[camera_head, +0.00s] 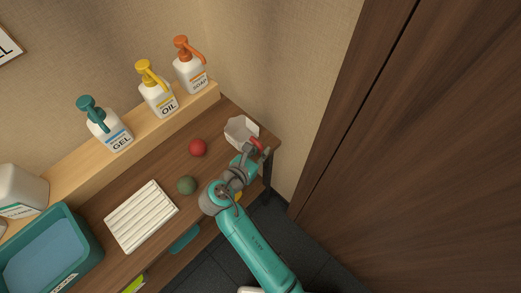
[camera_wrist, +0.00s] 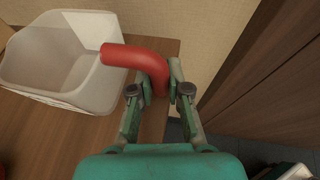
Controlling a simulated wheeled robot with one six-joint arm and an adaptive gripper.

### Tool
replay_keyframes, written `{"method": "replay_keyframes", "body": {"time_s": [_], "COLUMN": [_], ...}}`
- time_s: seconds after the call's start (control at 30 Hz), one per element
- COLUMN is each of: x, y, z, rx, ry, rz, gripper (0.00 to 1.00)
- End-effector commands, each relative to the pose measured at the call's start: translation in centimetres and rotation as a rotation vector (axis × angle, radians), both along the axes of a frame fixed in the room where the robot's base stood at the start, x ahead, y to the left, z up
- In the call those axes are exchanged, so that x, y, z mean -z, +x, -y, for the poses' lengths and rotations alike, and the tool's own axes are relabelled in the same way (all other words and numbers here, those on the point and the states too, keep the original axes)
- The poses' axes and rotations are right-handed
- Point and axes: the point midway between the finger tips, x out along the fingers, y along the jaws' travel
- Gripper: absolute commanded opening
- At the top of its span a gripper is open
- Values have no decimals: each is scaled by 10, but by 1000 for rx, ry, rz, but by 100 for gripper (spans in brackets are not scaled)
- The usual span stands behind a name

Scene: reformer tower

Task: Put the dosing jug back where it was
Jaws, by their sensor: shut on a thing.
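The dosing jug (camera_head: 240,131) is a white, open-topped container with a red handle (camera_head: 257,146), over the right end of the wooden table. In the wrist view the jug (camera_wrist: 62,62) is at the upper left, looks empty inside, and its curved red handle (camera_wrist: 135,59) reaches right. My gripper (camera_head: 252,154) is at the jug's near right side. In the wrist view my gripper (camera_wrist: 161,90) is shut on the handle's end, one finger on each side. I cannot tell whether the jug's base touches the table top.
The table (camera_head: 150,173) bears a red ball (camera_head: 198,148), a green ball (camera_head: 186,185), a white ribbed mat (camera_head: 141,217) and a teal tub (camera_head: 72,232). GEL (camera_head: 112,137), OIL (camera_head: 160,102) and SOAP (camera_head: 192,76) bottles stand on the rear ledge. A brown door (camera_head: 430,140) is at right.

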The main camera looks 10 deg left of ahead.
Motion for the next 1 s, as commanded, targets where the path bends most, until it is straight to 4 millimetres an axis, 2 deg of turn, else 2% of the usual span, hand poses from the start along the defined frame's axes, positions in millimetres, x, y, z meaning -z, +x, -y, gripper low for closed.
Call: {"method": "replay_keyframes", "body": {"time_s": [0.33, 0.37, 0.4, 0.47, 0.83, 1.0], "x": [3, 3, 3, 3, -1, -9], "y": [0, 0, 0, 0, 0, -19], "z": [0, 0, 0, 0, 0, -10], "rx": [0, 0, 0, 0, 0, -4], "ry": [0, 0, 1, 0, 2, 1], "rz": [0, 0, 0, 0, 1, 1], "gripper": [0, 19, 29, 41, 41, 41]}}
